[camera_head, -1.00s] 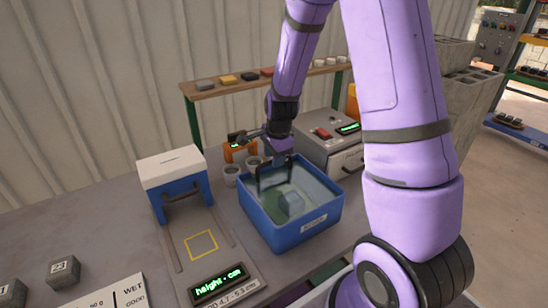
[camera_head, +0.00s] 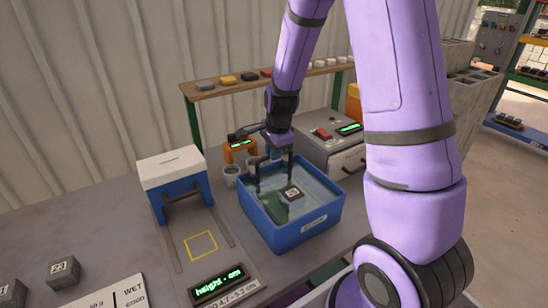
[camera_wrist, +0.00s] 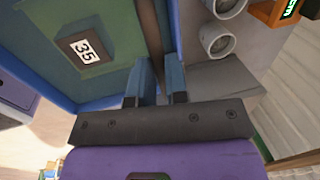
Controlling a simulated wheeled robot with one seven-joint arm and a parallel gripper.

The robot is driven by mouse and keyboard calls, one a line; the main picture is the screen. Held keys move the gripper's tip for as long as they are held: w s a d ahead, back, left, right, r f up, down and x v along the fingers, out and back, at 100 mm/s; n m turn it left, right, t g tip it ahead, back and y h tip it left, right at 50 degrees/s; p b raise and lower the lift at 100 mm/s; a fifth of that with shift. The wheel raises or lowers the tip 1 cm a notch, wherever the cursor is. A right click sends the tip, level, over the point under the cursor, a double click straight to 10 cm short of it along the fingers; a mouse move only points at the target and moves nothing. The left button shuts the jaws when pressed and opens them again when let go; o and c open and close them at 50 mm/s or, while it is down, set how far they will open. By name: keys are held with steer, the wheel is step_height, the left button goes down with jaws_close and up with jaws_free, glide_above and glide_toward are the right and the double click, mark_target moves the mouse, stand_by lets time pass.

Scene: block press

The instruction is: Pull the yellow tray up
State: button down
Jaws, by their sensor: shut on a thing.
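A blue tub (camera_head: 305,231) holds water that looks greenish. In the wrist view, a flat green-looking tray (camera_wrist: 122,42) shows inside the tub, under a dark block (camera_wrist: 84,47) labelled 35. My gripper (camera_head: 274,181) is over the tub's back-left part, fingers pointing down.
Two grey cups (camera_head: 231,176) stand behind the tub, near an orange device (camera_head: 240,150). A blue press-like stand (camera_head: 180,196) and a height display (camera_head: 217,284) are to the left. A grey machine (camera_head: 325,150) stands behind right. Numbered blocks (camera_head: 62,272) lie front left.

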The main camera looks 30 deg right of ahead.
step_height(320, 180, up, 6)
steer(key=shift+f, duration=0.25)
steer(key=c, duration=1.1)
jaws_free()
steer(key=r, duration=0.3)
steer(key=s+r, duration=0.1)
steer(key=r, duration=0.3)
steer(key=s+r, duration=0.1)
steer(key=r, duration=0.2)
steer(key=shift+r, duration=0.25)
steer(key=shift+s, duration=0.1)
